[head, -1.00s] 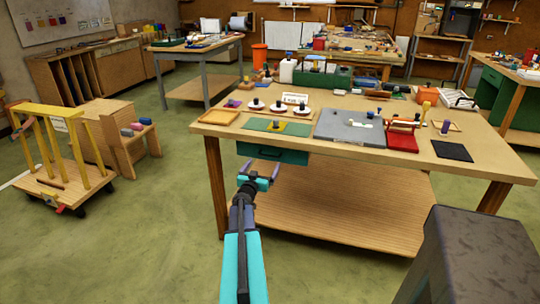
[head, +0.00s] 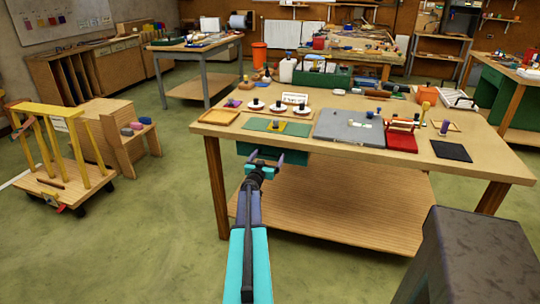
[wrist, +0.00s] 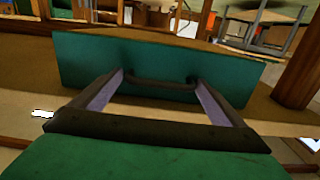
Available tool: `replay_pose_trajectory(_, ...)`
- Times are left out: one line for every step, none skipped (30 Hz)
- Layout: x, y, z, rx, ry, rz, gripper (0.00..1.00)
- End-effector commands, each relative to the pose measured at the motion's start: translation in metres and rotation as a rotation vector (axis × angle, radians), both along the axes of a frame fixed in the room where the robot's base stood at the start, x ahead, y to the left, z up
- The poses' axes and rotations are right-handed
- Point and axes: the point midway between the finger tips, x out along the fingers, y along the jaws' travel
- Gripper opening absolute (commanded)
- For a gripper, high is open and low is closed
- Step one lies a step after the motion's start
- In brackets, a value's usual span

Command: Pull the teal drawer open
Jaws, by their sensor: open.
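The teal drawer (head: 296,155) hangs under the left part of the front table's top and looks closed. In the wrist view its flat teal front (wrist: 85,62) fills the upper middle. A dark bar handle (wrist: 160,82) runs across it. My gripper (head: 267,157) is open in front of the drawer. In the wrist view its two purple fingers (wrist: 157,80) reach toward the front, with their tips near the two ends of the handle. I cannot tell whether they touch it. In the head view my gripper hides the handle.
The wooden table (head: 455,172) carries a grey board (head: 345,128), a red tray (head: 401,142), a black mat (head: 451,151) and a green mat (head: 258,124) above the drawer. A table leg (head: 216,185) stands left of my gripper.

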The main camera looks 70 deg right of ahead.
Motion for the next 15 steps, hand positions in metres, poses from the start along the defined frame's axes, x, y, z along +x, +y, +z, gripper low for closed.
replay_pose_trajectory(0.0004,-0.0031,0.0001,0.0,0.0,0.0,0.94)
replay_pose_trajectory(0.0004,-0.0039,0.0001,0.0,0.0,0.0,0.94)
replay_pose_trajectory(0.0005,-0.0048,0.0001,0.0,0.0,0.0,0.94)
replay_pose_trajectory(0.0004,-0.0052,0.0001,0.0,0.0,0.0,0.94)
replay_pose_trajectory(0.0004,-0.0055,0.0001,0.0,0.0,0.0,0.94)
replay_pose_trajectory(0.0003,-0.0057,0.0001,0.0,0.0,0.0,0.94)
replay_pose_trajectory(0.0003,-0.0058,0.0001,0.0,0.0,0.0,0.94)
replay_pose_trajectory(0.0003,-0.0057,0.0001,0.0,0.0,0.0,0.94)
replay_pose_trajectory(0.0002,-0.0057,0.0001,0.0,0.0,0.0,0.94)
replay_pose_trajectory(0.0002,-0.0056,0.0002,0.0,0.0,0.0,0.94)
replay_pose_trajectory(0.0002,-0.0056,0.0002,0.0,0.0,0.0,0.94)
replay_pose_trajectory(0.0002,-0.0056,0.0002,0.0,0.0,0.0,0.94)
replay_pose_trajectory(0.0002,-0.0056,0.0002,0.0,0.0,0.0,0.94)
replay_pose_trajectory(0.0002,-0.0056,0.0002,0.0,0.0,0.0,0.92)
replay_pose_trajectory(0.0002,-0.0056,0.0002,0.0,0.0,0.0,0.85)
